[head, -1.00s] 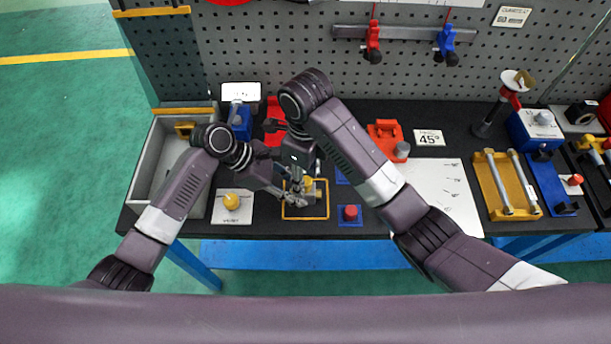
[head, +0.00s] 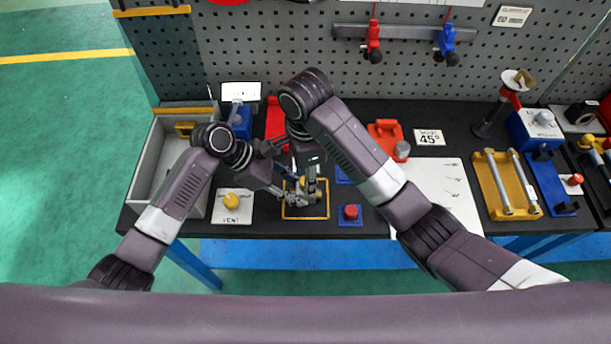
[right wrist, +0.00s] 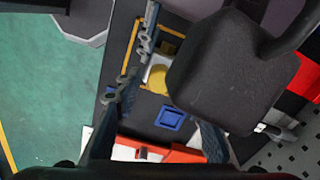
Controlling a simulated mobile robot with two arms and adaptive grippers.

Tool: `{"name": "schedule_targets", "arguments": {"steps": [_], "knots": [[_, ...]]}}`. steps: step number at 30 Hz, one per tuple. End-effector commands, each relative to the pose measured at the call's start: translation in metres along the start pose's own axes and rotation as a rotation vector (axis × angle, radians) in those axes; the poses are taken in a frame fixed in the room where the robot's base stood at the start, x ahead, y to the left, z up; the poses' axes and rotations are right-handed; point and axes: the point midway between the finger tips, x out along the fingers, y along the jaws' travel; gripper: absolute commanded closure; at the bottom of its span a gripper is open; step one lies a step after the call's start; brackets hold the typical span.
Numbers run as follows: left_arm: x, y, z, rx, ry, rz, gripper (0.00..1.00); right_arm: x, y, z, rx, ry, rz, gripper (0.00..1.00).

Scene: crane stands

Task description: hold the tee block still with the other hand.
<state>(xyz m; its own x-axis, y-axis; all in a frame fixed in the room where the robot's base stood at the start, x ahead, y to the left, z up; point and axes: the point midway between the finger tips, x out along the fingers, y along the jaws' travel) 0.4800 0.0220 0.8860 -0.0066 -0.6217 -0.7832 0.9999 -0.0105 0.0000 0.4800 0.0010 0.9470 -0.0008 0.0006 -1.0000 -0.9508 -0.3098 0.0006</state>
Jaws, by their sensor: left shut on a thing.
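What seems to be the tee block shows as a yellow rounded part with a pale part beside it (right wrist: 159,77), inside a yellow square outline. In the head view only a bit of yellow shows between the grippers. My left gripper (head: 300,195) reaches in from the left, low over the outline, and is shut on this block; the contact is mostly hidden. My right gripper (head: 305,174) points down just above and behind the left one. In the right wrist view its fingers (right wrist: 163,120) are spread apart with nothing seen between them, and a black gripper body hides much of the block.
A red button on a blue base (head: 350,213) stands right of the outline (head: 308,218). An orange fixture (head: 386,135) is behind right. The two grippers are very close together.

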Motion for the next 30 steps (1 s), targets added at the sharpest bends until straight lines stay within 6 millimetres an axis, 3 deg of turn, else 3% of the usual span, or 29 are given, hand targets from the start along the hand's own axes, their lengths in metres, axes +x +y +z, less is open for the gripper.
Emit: {"name": "schedule_targets", "arguments": {"steps": [8,18,23,30], "knots": [[0.0,0.0,-0.0008,-0.001,0.002,0.0,1.0,0.0001,0.0001,-0.0003,-0.159,0.001,0.0,0.63],[-0.0001,0.0001,-0.0009,-0.002,0.002,0.0,1.0,0.0002,0.001,0.0001,-0.535,0.001,0.002,0.63],[-0.0001,0.0008,-0.0011,-0.005,0.002,0.002,1.0,0.0004,0.0021,0.0024,-0.609,-0.003,0.003,0.63],[-0.0012,0.0043,-0.002,-0.011,0.002,0.01,1.0,0.001,0.0038,0.0062,-0.909,-0.005,0.006,0.63]]}}
